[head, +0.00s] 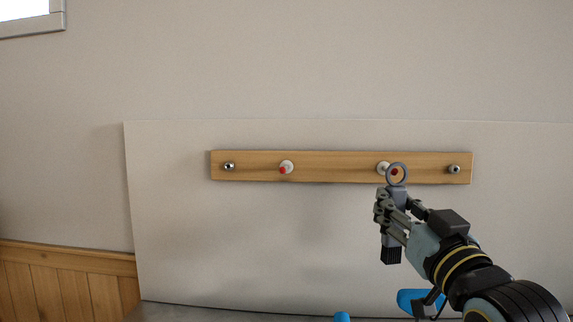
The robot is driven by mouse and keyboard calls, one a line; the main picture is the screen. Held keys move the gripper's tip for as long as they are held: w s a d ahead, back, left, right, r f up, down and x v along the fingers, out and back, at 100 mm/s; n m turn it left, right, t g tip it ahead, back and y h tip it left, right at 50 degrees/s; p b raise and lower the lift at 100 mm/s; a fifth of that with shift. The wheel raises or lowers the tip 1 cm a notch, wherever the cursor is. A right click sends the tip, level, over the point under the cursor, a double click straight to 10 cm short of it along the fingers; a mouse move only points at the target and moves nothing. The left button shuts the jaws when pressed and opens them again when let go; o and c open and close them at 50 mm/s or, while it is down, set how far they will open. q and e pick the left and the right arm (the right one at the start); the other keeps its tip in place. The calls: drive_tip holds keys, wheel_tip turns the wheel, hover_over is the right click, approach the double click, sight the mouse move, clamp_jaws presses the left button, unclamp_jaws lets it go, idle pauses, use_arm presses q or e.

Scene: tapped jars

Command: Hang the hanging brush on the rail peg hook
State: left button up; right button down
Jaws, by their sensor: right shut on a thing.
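The hanging brush (390,255) is upright, with a grey ring at its top and dark bristles at its bottom. My right gripper (386,207) is shut on its handle, coming from the lower right. A wooden rail (335,167) on the wall panel bears two white pegs with red tips, a left peg (287,167) and a right peg (383,168). The brush's ring overlaps the right peg, and the red tip shows inside the ring. I cannot tell whether the ring is around the peg or only in front of it. My left gripper is out of view.
Metal bolts fix the rail at its left end (229,166) and right end (454,169). The pale panel (220,240) behind is bare around and below the rail. The left peg is empty. Wood wainscot (65,280) runs along the lower left.

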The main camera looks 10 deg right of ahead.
drive_tip(key=shift+s+a+r, duration=0.1)
drive_tip(key=shift+s+r, duration=0.05)
drive_tip(key=shift+s, duration=0.25)
drive_tip(key=s+p, duration=0.2)
drive_tip(key=shift+s+a+r, duration=0.1)
drive_tip(key=shift+s+a, duration=0.25)
drive_tip(key=shift+s, duration=0.05)
drive_tip(key=shift+s+a+b, duration=0.15)
drive_tip(key=shift+s+b, duration=0.1)
drive_tip(key=shift+s, duration=0.35)
drive_tip(key=shift+s+a+b, duration=0.15)
drive_tip(key=shift+s+b, duration=0.05)
drive_tip(key=shift+s, duration=0.35)
drive_tip(key=shift+a, duration=0.1)
